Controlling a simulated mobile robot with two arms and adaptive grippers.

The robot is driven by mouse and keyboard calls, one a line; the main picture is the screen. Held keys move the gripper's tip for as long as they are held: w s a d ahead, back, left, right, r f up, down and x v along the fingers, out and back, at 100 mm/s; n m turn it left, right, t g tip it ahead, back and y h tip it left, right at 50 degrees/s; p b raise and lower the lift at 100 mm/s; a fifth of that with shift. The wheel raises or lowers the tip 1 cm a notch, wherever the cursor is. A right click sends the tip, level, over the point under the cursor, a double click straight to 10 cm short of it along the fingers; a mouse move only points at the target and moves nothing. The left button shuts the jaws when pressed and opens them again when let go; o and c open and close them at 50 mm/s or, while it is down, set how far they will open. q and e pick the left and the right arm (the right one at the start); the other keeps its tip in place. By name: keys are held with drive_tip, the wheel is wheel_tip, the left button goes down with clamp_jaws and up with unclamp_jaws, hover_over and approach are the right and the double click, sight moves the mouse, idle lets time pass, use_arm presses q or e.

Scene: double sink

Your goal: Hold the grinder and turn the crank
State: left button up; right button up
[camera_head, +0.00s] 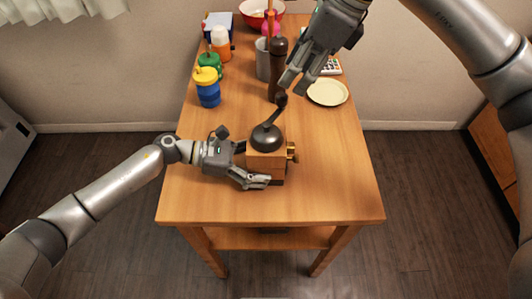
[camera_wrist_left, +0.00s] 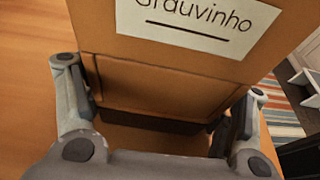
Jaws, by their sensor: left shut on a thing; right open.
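The grinder (camera_head: 262,161) is a wooden box with a dark dome on top, standing on the wooden table. Its dark crank (camera_head: 274,116) rises from the dome toward the back right and ends in a dark knob (camera_head: 281,99). A small knob sits on the box's right side. My left gripper (camera_head: 256,165) is shut on the grinder's box from the left. In the left wrist view the box (camera_wrist_left: 165,75), with a "Grauvinho" label, lies between its fingers. My right gripper (camera_head: 289,86) is open, just above and right of the crank knob; contact cannot be told.
A tall dark mill (camera_head: 277,65) and a grey cup (camera_head: 262,60) stand behind the crank. A cream plate (camera_head: 328,92) lies right of my right gripper. Blue-yellow (camera_head: 207,88) and green (camera_head: 210,62) containers stand at the left. The table front (camera_head: 320,200) is clear.

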drive_tip(key=shift+v, duration=2.15)
use_arm(q)
drive_tip(key=o, duration=1.1)
drive_tip(key=shift+a, duration=0.1)
drive_tip(key=v, duration=1.2)
drive_tip(key=shift+s, duration=0.1)
use_arm(e)
drive_tip(key=shift+s+f, duration=0.1)
